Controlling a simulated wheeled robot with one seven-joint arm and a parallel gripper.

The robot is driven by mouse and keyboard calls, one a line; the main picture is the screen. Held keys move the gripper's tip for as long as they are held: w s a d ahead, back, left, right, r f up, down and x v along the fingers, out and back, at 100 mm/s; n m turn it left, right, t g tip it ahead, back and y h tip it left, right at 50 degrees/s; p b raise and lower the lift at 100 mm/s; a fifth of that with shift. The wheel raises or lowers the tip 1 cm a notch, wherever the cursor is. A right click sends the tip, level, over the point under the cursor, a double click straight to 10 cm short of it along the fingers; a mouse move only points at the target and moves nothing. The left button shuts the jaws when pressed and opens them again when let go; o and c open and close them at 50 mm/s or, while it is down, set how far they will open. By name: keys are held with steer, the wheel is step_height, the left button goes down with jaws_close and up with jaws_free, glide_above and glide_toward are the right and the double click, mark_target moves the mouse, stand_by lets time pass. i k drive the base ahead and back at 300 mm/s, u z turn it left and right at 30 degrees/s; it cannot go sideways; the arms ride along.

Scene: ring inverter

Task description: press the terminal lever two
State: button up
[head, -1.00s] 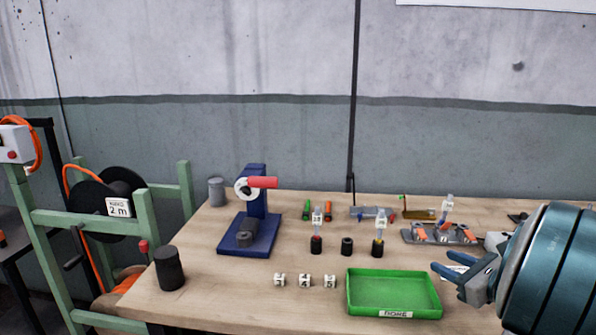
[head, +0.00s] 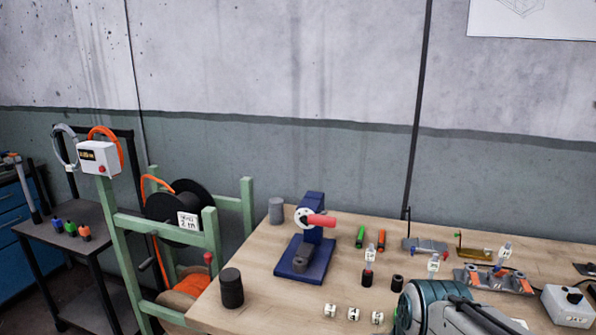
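A grey metal block (head: 486,282) with small orange and blue parts lies at the right of the table in the head view. Which part is terminal lever two is too small to tell. The teal end of my arm (head: 420,303) is at the bottom edge, left of and nearer than the block. The fingers of my gripper do not show in this view.
The wooden table (head: 255,290) holds a blue press with a red handle (head: 312,240), a black cylinder (head: 231,288), several white cubes (head: 352,313) and a white box with a black knob (head: 568,305). A green reel stand (head: 212,240) is left of the table.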

mark_target(502, 273)
steer(key=k, duration=1.35)
steer(key=z, duration=0.4)
steer(key=i, duration=0.45)
steer(key=z, duration=0.65)
steer(key=i, duration=1.45)
steer(key=u, duration=0.85)
